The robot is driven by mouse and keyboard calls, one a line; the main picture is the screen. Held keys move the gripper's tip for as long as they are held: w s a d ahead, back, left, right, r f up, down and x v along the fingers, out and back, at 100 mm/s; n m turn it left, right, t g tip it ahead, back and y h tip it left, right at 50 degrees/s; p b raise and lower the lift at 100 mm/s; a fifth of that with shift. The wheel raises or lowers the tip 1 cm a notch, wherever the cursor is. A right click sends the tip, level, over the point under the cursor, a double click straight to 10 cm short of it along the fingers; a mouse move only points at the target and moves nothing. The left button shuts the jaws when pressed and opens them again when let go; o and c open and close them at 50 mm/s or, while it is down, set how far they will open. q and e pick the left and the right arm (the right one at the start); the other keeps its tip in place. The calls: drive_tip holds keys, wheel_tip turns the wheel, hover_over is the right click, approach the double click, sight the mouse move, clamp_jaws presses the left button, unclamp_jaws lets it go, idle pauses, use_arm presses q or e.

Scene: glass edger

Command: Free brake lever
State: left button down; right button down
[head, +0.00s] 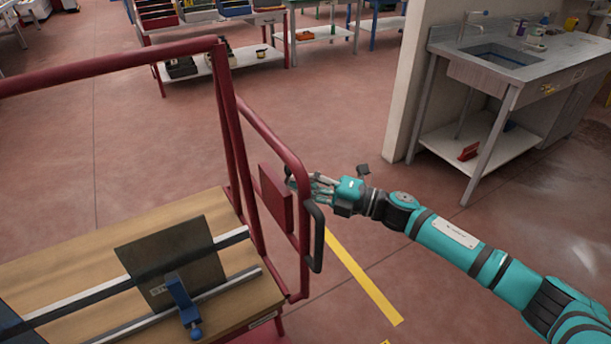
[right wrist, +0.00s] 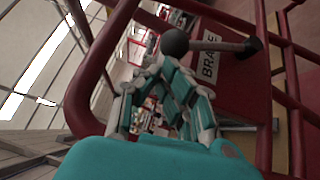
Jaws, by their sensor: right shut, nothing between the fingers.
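The brake lever (right wrist: 215,46) is a short grey rod with a black ball knob (right wrist: 175,42) at one end and a dark pivot at the other. It is mounted on a red plate (right wrist: 222,85) with a white label reading BRAKE. In the head view the plate (head: 276,200) hangs on the red cart frame, seen from the other side. My right gripper (head: 312,184) is beside the plate, shut and empty. In the right wrist view its fingers (right wrist: 160,88) are close to the ball knob; I cannot tell whether they touch it. My left gripper is not in view.
The red cart (head: 262,125) has a wooden deck (head: 95,240) with a dark sheet (head: 180,250) and a blue clamp (head: 184,305). A black handle (head: 317,238) hangs on its near upright. A sink bench (head: 525,70) stands right. Floor between is clear.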

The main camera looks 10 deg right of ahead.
drive_tip(key=shift+w+a+r, duration=0.15)
drive_tip(key=shift+w+r, duration=0.3)
drive_tip(key=shift+r, duration=0.25)
idle(0.3)
